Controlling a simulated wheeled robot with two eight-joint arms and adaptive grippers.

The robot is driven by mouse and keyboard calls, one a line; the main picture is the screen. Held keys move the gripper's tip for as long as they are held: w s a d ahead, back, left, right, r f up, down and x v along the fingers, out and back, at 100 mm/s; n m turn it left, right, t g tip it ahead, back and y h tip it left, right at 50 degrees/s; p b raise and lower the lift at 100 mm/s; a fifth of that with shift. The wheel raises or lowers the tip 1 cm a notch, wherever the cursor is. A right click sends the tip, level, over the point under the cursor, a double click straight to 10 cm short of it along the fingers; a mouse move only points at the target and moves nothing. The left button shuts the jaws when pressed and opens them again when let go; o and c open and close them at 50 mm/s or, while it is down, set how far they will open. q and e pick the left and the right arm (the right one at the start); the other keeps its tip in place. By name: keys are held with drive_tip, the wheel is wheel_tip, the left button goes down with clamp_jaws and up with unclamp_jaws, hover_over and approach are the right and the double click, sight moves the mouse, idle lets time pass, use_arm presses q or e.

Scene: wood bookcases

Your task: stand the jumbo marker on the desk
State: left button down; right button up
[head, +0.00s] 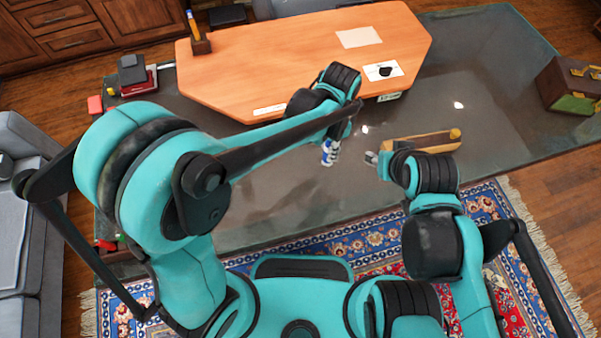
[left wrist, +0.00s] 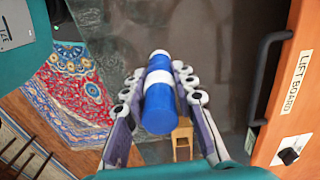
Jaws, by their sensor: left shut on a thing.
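The jumbo marker (left wrist: 158,92) is a thick blue cylinder with a white band, seen in the left wrist view. My left gripper (left wrist: 158,82) is shut on it, with a finger along each side. In the head view my left gripper (head: 329,152) is over the grey glossy surface (head: 270,190), in front of the orange wooden desktop (head: 290,60); a little blue shows there. The marker's height above the surface is hard to tell. My right gripper (head: 371,158) is to the right, beside a long wooden piece (head: 420,141); its fingers are too small to read.
On the orange top are a pen holder (head: 200,43) at the left, a paper sheet (head: 359,37) and a white card with a black knob (head: 383,71). A brown-green chest (head: 572,85) stands far right. A dark stapled box (head: 133,72) is at left. The grey right side is mostly clear.

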use_arm(q)
drive_tip(key=shift+s+a+f+b, duration=0.45)
drive_tip(key=shift+a+f+b, duration=0.2)
drive_tip(key=shift+a+f, duration=0.55)
drive_tip(key=shift+s+a+f+b, duration=0.5)
drive_tip(key=shift+a+f, duration=0.4)
drive_tip(key=shift+f, duration=0.6)
drive_tip(key=shift+s+a+f+b, duration=0.35)
drive_tip(key=shift+a+f+b, duration=0.4)
drive_tip(key=shift+a+f, duration=0.45)
drive_tip(key=shift+d+f, duration=0.15)
drive_tip(key=shift+f, duration=0.15)
drive_tip(key=c, duration=1.2)
unclamp_jaws()
